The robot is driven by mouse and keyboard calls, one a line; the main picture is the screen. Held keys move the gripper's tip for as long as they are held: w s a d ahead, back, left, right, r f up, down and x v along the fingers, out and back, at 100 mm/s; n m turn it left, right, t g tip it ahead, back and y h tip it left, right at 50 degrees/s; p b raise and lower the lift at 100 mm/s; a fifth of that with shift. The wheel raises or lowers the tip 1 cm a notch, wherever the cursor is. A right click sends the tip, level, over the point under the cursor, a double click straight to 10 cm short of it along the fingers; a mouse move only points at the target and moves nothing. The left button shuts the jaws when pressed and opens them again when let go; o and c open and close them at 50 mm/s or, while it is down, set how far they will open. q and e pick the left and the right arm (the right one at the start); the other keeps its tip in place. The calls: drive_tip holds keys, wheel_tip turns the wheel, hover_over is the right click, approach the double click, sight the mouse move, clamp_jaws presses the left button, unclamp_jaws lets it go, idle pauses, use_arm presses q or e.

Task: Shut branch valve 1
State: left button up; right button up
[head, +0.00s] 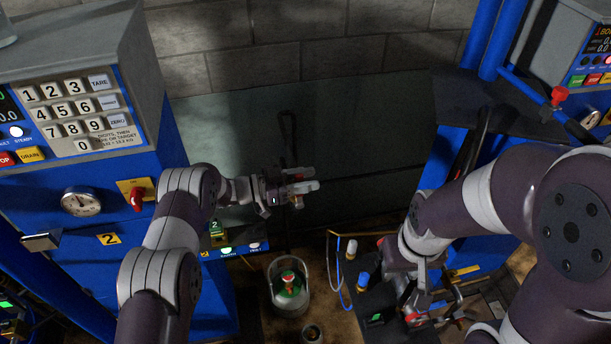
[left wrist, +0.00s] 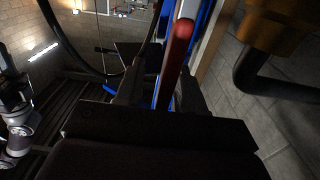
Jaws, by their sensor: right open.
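My left gripper (head: 308,181) reaches in from the left in the head view, over the dark space between the two blue machines. In the left wrist view its dark fingers (left wrist: 162,90) stand apart, with a red lever (left wrist: 180,45) in the gap between them; I cannot tell whether they touch it. No number shows on this lever. Another red valve handle (head: 137,198) sits on a yellow plate on the left machine, above a label 2. A red handle (head: 559,95) is on a pipe of the right machine. My right gripper (head: 437,318) is open, low at the right.
The left blue machine (head: 150,115) carries a keypad and a gauge (head: 80,201). A glass vessel (head: 290,300) with a red and green piece stands between the machines. A thick dark pipe (left wrist: 265,85) with a brass fitting (left wrist: 285,25) is close at the right in the left wrist view.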

use_arm(q)
drive_tip(key=shift+w+d+f, duration=0.1)
drive_tip(key=shift+w+f, duration=0.05)
drive_tip(key=shift+w, duration=0.05)
clamp_jaws()
drive_tip(key=d+y, duration=0.1)
drive_tip(key=d+y+b, duration=0.1)
drive_tip(key=shift+w+d+f+y, duration=0.15)
drive_tip(key=shift+w+f+y, duration=0.05)
drive_tip(key=shift+f+y, duration=0.15)
unclamp_jaws()
